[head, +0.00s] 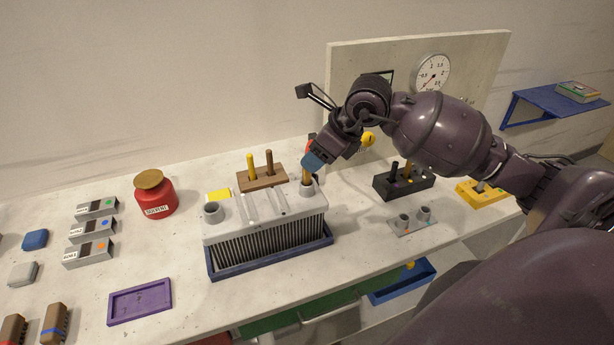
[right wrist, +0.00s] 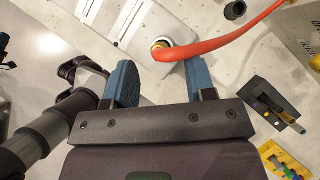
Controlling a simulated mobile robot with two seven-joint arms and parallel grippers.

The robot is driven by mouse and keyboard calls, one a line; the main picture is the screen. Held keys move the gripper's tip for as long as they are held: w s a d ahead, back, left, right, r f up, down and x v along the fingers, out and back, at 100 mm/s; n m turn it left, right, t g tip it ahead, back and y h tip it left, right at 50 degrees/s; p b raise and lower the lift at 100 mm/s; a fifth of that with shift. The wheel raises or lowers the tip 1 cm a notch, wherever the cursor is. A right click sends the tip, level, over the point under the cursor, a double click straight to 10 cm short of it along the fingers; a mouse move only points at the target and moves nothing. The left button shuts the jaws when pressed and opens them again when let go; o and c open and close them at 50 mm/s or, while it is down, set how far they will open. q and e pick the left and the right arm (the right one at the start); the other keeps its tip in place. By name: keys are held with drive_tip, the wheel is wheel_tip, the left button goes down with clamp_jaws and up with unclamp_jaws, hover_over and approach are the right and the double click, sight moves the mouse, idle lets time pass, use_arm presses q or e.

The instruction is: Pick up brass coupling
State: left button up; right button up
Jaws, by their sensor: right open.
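The brass coupling (head: 306,177) stands at the right socket of the grey ribbed block (head: 262,212) in the head view. In the right wrist view, a brass ring (right wrist: 159,44) shows at the end of a red-orange curved piece, just beyond the fingertips. My right gripper (head: 313,160) is directly above the coupling, pointing down at it. In the right wrist view my right gripper (right wrist: 162,78) has its two blue fingers wide apart with nothing between them. The fingers partly hide the coupling's top in the head view. My left gripper is not in view.
A brown holder (head: 262,179) with two upright pegs stands behind the block. A red jar (head: 156,195) is to the left, a black socket block (head: 402,184) and grey plate (head: 412,222) to the right. A gauge board (head: 470,75) rises behind. Free table surrounds the purple tray (head: 140,302).

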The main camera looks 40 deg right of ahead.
sight(307, 178)
drive_tip(key=shift+p+x, duration=0.3)
drive_tip(key=shift+x, duration=2.05)
drive_tip(key=shift+s, duration=0.15)
drive_tip(key=shift+c, duration=0.4)
clamp_jaws()
